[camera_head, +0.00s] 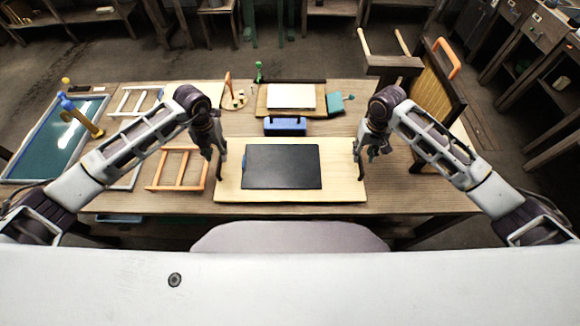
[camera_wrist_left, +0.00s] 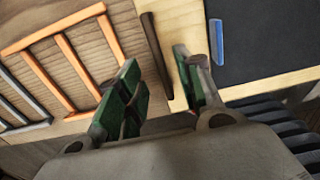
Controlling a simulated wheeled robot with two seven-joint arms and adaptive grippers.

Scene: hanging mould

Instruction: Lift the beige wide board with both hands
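The beige wide board (camera_head: 343,185) lies flat on the wooden table, with a dark slab (camera_head: 283,167) on top of it. In the left wrist view the board (camera_wrist_left: 182,20) shows a dark strip at its left edge. My left gripper (camera_head: 213,163) is at the board's left edge. Its green-padded fingers (camera_wrist_left: 165,88) are apart, one on the table side and one over the board; whether they touch it cannot be told. My right gripper (camera_head: 369,158) is at the board's right edge, fingers apart and nothing seen between them.
An orange frame (camera_head: 178,186) lies left of the board, close to my left gripper. A blue box (camera_head: 285,127) and a small stand with a white sheet (camera_head: 292,96) are behind the board. A dark-framed panel (camera_head: 437,85) stands at the right.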

